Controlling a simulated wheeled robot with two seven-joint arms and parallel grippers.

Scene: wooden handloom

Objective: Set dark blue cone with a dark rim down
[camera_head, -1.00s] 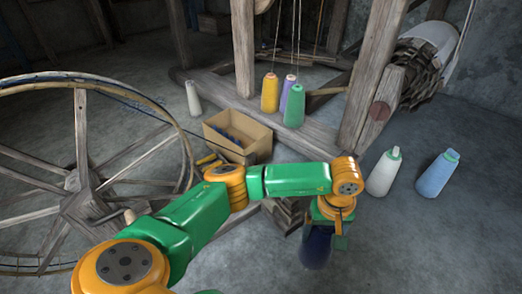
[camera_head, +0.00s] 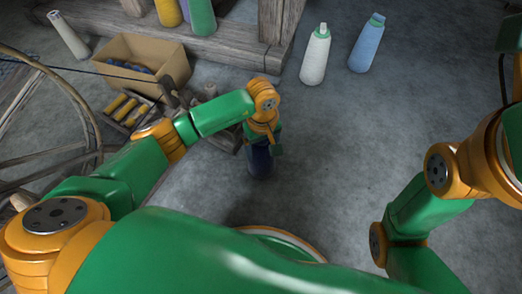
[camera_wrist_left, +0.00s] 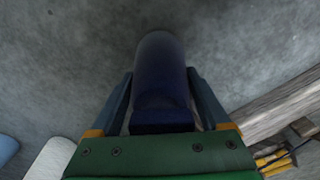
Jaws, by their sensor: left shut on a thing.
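The dark blue cone (camera_head: 260,163) is held upright, base down, under my left gripper (camera_head: 264,143) in the middle of the head view. In the left wrist view the cone (camera_wrist_left: 160,65) sits between the two fingers of the left gripper (camera_wrist_left: 160,85), which is shut on it. Its rim is hard to make out. Whether its base touches the floor I cannot tell. My right arm shows at the right of the head view, but its gripper is not in view.
Bare concrete floor (camera_head: 330,150) lies around the cone. A white cone (camera_head: 316,58) and a light blue cone (camera_head: 367,45) stand behind it to the right. A cardboard box (camera_head: 145,62), small wooden trays and a spinning wheel (camera_head: 60,130) are on the left.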

